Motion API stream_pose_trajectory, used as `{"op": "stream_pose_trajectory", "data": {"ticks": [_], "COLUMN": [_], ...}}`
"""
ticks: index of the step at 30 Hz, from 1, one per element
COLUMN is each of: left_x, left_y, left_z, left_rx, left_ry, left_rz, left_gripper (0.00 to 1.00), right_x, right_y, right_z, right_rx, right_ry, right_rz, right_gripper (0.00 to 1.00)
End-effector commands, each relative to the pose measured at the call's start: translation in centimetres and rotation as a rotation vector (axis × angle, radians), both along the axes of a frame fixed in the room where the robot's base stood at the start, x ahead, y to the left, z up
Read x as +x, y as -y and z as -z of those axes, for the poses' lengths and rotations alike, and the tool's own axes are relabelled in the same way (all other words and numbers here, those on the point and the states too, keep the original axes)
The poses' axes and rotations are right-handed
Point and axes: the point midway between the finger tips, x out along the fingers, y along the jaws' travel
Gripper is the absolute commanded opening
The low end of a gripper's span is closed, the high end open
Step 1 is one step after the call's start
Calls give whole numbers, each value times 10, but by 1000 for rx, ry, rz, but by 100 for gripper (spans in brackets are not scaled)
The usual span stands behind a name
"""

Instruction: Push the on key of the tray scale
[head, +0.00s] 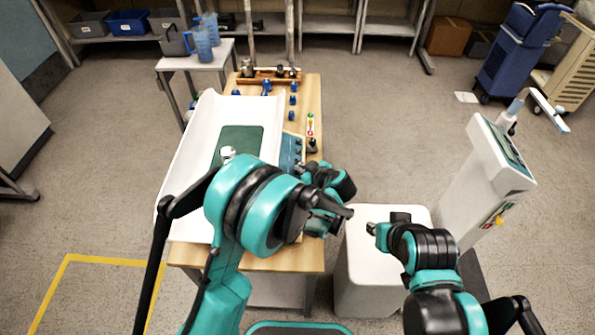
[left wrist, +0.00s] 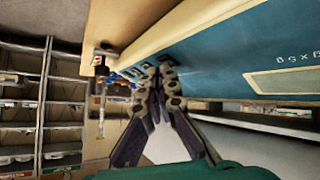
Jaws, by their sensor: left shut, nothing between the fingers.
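The tray scale (head: 194,150) is a long white tray with a dark green mat (head: 238,146), lying on a wooden table. A blue panel (head: 291,150) runs along its right side; it fills the upper right of the left wrist view (left wrist: 215,50), with a pale marked window. Which key is the on key is not readable. My left gripper (head: 303,169) is at the near end of this panel. In the left wrist view its fingers (left wrist: 160,66) are together and empty, with tips close to the panel's surface; contact cannot be told. My right gripper (head: 372,229) is over the white box, away from the scale.
A small upright piece with green and red marks (head: 310,125) stands at the table's right edge, near several blue knobs. A white box (head: 365,270) stands right of the table. A white console (head: 485,180) stands farther right. Floor behind is free.

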Motion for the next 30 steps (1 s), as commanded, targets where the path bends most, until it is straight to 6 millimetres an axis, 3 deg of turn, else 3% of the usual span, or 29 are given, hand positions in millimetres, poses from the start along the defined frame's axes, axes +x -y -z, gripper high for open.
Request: {"op": "stream_pose_trajectory", "data": {"ticks": [11, 30], "left_x": [0, 0], "left_y": [-1, 5], "left_z": [2, -11], "left_rx": [0, 0], "left_ry": [0, 0], "left_rz": [0, 0], "left_gripper": [0, 0], "right_x": [0, 0], "right_y": [0, 0], "right_z": [0, -7], "right_rx": [0, 0], "right_ry": [0, 0], "right_rz": [0, 0], "right_gripper": [26, 26]}}
